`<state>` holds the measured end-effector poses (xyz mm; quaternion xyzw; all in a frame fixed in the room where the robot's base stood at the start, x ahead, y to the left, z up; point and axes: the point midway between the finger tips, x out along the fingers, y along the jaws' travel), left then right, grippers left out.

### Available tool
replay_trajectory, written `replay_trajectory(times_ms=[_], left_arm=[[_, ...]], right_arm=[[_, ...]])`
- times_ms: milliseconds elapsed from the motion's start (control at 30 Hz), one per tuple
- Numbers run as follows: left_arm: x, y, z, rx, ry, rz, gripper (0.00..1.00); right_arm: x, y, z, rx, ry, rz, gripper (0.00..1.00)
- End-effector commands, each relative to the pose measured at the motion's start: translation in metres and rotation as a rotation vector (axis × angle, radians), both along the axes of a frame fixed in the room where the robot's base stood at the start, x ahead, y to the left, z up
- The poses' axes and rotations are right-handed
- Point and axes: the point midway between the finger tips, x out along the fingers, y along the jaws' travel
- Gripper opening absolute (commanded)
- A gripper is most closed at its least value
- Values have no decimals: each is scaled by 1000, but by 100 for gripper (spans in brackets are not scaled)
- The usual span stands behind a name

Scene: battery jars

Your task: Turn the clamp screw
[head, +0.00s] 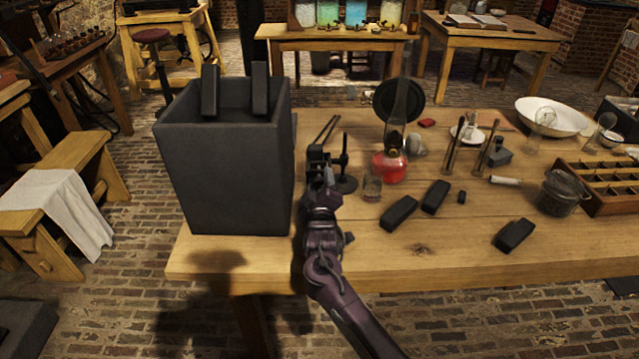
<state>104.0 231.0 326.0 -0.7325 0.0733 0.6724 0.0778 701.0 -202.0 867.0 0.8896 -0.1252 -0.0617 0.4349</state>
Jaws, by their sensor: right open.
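My right gripper (318,154) reaches over the table from below, its tips just right of a large dark grey open box (215,165). The gripper is open, with nothing visible between its fingers. A small black stand with an upright post and round base (345,184) is close to its right side; touching or apart, I cannot tell. I cannot make out a clamp screw clearly; the gripper and its dark wrist cover part of this spot. Two dark upright bars (260,90) stick out of the box's top. My left gripper is not in view.
An oil lamp with a red base (390,168) and a small glass (372,187) stand right of the gripper. Several dark blocks (435,197) lie further right. A glass jar (560,192) and a compartment tray (602,205) are at the right. The front table edge is mostly clear.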

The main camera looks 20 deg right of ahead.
Motion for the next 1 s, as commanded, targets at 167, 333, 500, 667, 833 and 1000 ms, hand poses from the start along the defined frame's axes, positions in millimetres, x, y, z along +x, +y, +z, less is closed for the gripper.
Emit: replay_trajectory(times_ms=[167, 333, 500, 667, 833, 1000], left_arm=[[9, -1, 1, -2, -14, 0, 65], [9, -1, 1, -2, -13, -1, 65], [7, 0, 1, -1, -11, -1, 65], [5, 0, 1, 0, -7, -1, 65], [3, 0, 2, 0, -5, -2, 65], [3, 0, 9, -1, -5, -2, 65]], right_arm=[[3, 0, 0, 1, -1, 1, 53], [3, 0, 0, 1, 0, 0, 48], [2, 0, 0, 1, 0, 0, 25], [2, 0, 0, 1, 0, 0, 8], [2, -1, 1, -11, 3, 0, 8], [2, 0, 2, -61, 18, 1, 8]])
